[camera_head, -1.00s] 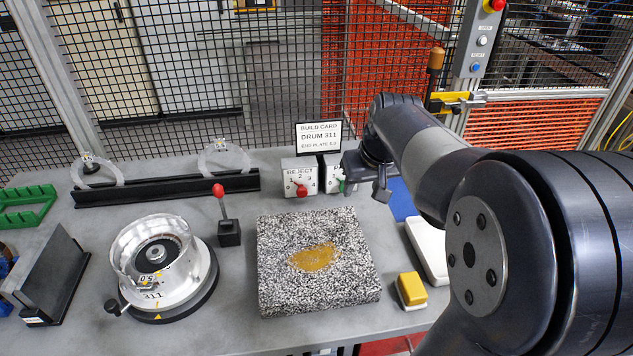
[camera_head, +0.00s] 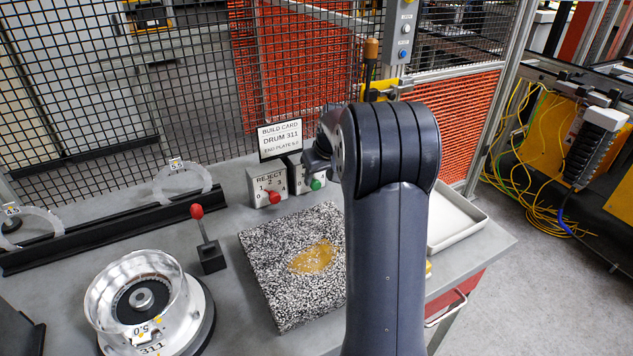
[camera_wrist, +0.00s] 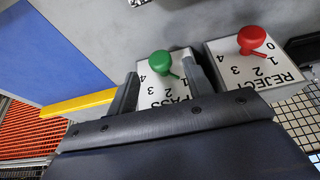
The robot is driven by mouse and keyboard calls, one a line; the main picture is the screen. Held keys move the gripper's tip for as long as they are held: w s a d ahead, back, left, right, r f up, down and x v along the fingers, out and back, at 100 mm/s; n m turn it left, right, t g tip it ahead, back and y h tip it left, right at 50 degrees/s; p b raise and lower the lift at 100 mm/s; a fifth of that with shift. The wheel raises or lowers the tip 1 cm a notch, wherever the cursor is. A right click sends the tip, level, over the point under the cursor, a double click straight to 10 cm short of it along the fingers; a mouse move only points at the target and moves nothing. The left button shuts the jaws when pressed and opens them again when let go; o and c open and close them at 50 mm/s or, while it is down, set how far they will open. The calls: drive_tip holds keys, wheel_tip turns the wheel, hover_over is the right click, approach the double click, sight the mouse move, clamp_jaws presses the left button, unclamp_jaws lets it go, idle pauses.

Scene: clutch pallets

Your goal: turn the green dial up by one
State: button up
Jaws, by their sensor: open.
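The green dial (camera_head: 316,184) is a round green knob on a grey box marked PASS, at the back of the bench. In the wrist view the green dial (camera_wrist: 160,64) shows with its plate upside down. Its short pointer leans to the lower right, close to one finger. I cannot tell which number it points at. My gripper (camera_wrist: 163,84) is open, with one finger on each side of the knob in that view. I cannot tell whether either finger touches it. In the head view my arm hides most of the gripper.
The REJECT box with a red dial (camera_head: 273,197) stands close beside the PASS box. A build card (camera_head: 280,140) stands behind them. A speckled block (camera_head: 275,265), a red-knobbed lever (camera_head: 197,212) and a metal drum (camera_head: 130,290) are in front. A white tray (camera_head: 480,222) lies right.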

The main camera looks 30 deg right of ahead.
sight(319, 182)
drive_tip(key=shift+x, duration=1.8)
drive_tip(key=shift+c, duration=0.6)
drive_tip(key=c, duration=0.8)
drive_tip(key=shift+d, duration=0.1)
drive_tip(key=y, duration=0.3)
drive_tip(key=shift+d+f+m, duration=0.1)
drive_tip(key=shift+d+m, duration=0.2)
drive_tip(key=shift+m, duration=0.1)
drive_tip(key=shift+d+f+m+y, duration=0.1)
drive_tip(key=shift+m+y, duration=0.15)
drive_tip(key=shift+y, duration=1.05)
drive_tip(key=shift+d+f+m+y, duration=0.15)
drive_tip(key=shift+m+y, duration=0.1)
drive_tip(key=shift+y, duration=1.05)
